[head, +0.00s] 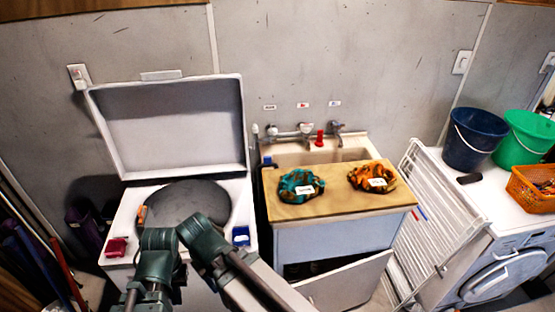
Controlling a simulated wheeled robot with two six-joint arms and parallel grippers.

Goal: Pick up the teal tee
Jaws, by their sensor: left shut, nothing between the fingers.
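The teal tee (299,186) is a crumpled teal bundle with dark patches and a white label. It lies on the left part of a wooden board (330,202) over the front of the sink cabinet. An orange and dark bundle (386,171), also labelled, lies apart from it to the right. My left gripper (147,294) is at the bottom left, below a green joint of my arm, in front of the white top-lid machine. It is shut and empty, well away from the tee, and partly cut off by the frame edge. My right gripper does not show.
The white machine (244,206) has its lid raised, with a red item (117,247) and a blue item (241,236) on top. A sink with taps (305,130) is behind the board. A cabinet door (345,284) hangs open below. A white drying rack (430,215) leans at the right.

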